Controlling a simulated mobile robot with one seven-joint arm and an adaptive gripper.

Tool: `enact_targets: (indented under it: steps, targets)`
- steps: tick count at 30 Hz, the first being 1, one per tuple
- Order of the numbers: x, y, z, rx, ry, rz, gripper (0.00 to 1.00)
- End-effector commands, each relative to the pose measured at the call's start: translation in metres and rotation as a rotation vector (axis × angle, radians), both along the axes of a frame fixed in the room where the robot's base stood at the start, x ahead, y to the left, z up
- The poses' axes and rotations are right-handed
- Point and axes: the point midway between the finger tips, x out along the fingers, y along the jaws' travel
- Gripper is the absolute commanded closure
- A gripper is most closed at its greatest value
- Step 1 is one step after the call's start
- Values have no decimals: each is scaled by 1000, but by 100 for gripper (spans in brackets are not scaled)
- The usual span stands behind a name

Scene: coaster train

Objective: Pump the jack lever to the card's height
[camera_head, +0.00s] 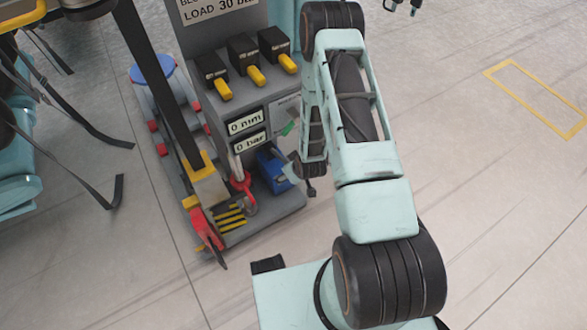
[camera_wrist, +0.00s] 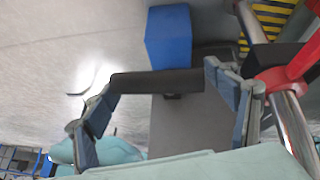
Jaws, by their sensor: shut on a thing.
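In the wrist view, my gripper (camera_wrist: 160,84) has its two fingers on either side of a black bar (camera_wrist: 160,82), which I take to be the jack lever's grip, and it is shut on it. In the head view, my gripper (camera_head: 308,184) is partly hidden by my arm, beside a blue block (camera_head: 273,168) at the grey jack stand's foot. The stand's displays read 0 mm (camera_head: 245,122) and 0 bar (camera_head: 250,142). A pale card (camera_head: 286,105) is partly behind my arm; I cannot read it.
A red fitting (camera_head: 242,184) with a metal rod stands beside the blue block, near yellow-black stripes (camera_head: 231,216). Three black valves with yellow handles (camera_head: 256,76) sit above the displays. Dark straps (camera_head: 113,192) hang at left.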

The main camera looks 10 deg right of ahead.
Motion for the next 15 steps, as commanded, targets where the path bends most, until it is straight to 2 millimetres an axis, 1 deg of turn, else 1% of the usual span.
enact_targets:
  steps: [1,4,9,15]
  targets:
    - [6,3,11,6,-8,-4,65]
    - [11,5,21,5,-9,-4,65]
    - [18,7,31,6,-8,-7,65]
    - [23,8,37,6,-8,-7,65]
